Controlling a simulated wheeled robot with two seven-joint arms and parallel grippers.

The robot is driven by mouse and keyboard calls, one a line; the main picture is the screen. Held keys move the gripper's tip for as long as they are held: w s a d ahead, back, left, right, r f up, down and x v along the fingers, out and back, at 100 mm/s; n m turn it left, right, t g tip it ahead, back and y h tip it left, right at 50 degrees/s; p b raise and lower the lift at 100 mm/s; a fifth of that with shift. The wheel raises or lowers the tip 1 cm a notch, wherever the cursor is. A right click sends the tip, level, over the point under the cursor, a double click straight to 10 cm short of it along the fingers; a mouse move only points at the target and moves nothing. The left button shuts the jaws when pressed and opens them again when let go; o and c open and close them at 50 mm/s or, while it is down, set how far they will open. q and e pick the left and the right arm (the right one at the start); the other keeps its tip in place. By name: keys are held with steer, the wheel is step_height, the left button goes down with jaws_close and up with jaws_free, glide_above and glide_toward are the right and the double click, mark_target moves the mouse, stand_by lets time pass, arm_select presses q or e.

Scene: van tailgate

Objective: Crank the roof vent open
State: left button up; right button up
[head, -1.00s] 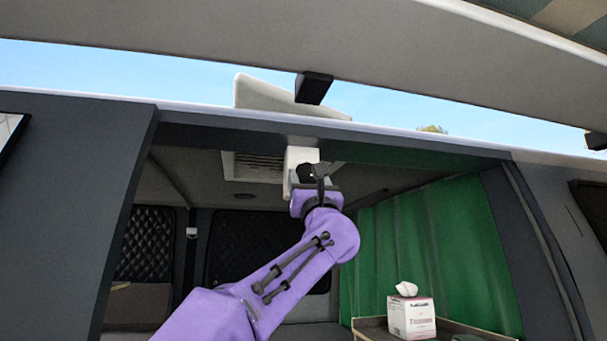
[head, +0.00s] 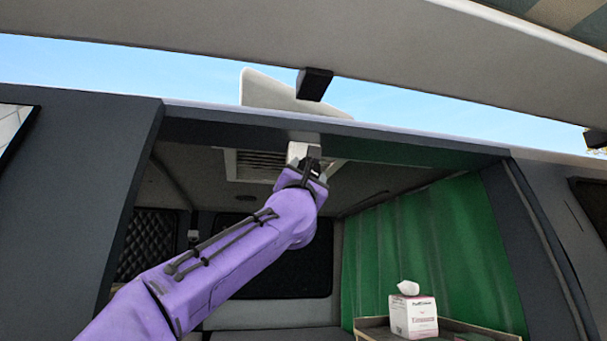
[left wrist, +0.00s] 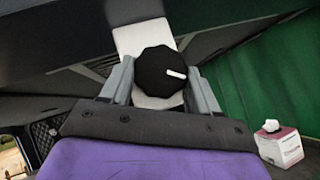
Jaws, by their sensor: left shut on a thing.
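The roof vent shows as a slatted grille (head: 258,165) in the van ceiling and a pale wedge-shaped lid (head: 270,92) standing tilted up above the roof edge. A white housing (head: 298,150) hangs at the ceiling edge, right of the grille. In the left wrist view a black faceted crank knob (left wrist: 156,72) with a white pointer mark sits on the white housing (left wrist: 140,38). The pointer aims to the right. My left gripper (head: 311,160) is shut on the knob, one finger on each side. In the head view the gripper mostly hides the knob. My right gripper is not in view.
A green curtain (head: 430,255) hangs at the right of the opening. A tissue box (head: 412,315) stands on a wooden tray or shelf (head: 372,326) below. The raised tailgate (head: 420,75) spans overhead, with a black bracket (head: 314,84) on it.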

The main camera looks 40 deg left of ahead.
arm_select(q)
steer(key=shift+s+a+r+m+h, duration=0.1)
steer(key=shift+m+h, duration=0.6)
steer(key=shift+s+a+r+m+h, duration=0.1)
steer(key=shift+m+h, duration=0.6)
steer(key=shift+m, duration=0.3)
steer(key=o, duration=1.1)
steer(key=shift+c, duration=0.2)
steer(key=shift+f, duration=0.15)
steer(key=b+v, duration=1)
steer(key=b, duration=0.2)
steer(key=shift+s+b, duration=0.3)
steer(key=shift+s, duration=0.1)
